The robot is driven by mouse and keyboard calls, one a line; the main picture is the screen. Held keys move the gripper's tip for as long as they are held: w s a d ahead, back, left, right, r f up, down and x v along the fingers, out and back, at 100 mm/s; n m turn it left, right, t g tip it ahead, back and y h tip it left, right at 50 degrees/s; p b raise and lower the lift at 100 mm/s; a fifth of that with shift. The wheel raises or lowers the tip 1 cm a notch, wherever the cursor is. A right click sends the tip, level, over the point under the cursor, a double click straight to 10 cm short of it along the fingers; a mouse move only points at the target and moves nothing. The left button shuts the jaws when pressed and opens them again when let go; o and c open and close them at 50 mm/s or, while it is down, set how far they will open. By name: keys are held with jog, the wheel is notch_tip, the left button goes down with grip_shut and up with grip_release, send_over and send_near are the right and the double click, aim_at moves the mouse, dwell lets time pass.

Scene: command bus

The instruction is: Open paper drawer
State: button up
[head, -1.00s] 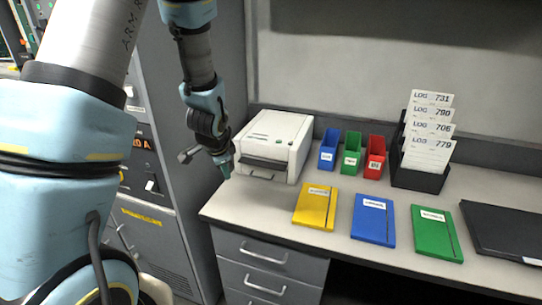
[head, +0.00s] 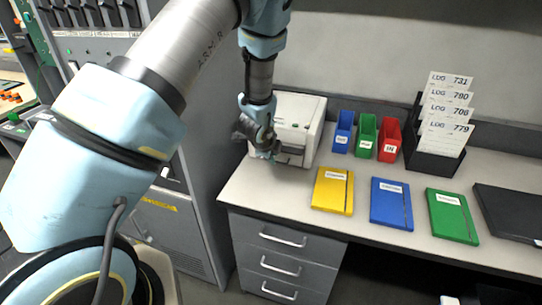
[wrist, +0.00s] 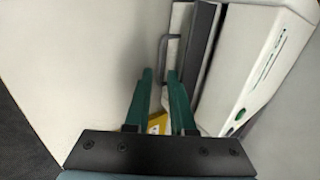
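The white printer (head: 301,112) stands at the left end of the desk, with a dark slot and a paper drawer (head: 290,158) low on its front. My gripper (head: 268,153) is in front of the printer's left front and partly hides it. In the wrist view the printer (wrist: 262,62) is at right, with a grey handle-like bar (wrist: 166,52) on its front just beyond the fingertips. My gripper's two green fingers (wrist: 160,76) are apart with a narrow gap and nothing held between them. The drawer looks closed. I cannot tell whether a finger touches the bar.
A yellow folder (head: 333,191), blue folder (head: 391,204) and green folder (head: 452,217) lie on the desk (head: 262,193). Blue, green and red bins (head: 388,141) and a log card rack (head: 434,160) stand behind. A grey cabinet (head: 205,130) is close at left.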

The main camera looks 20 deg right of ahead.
jog(key=shift+b+x, duration=1.4)
jog(key=shift+x, duration=0.8)
grip_shut()
jog(key=shift+s+a+b, duration=1.1)
jog(key=shift+s+a, duration=2.25)
jog(key=shift+s, duration=0.25)
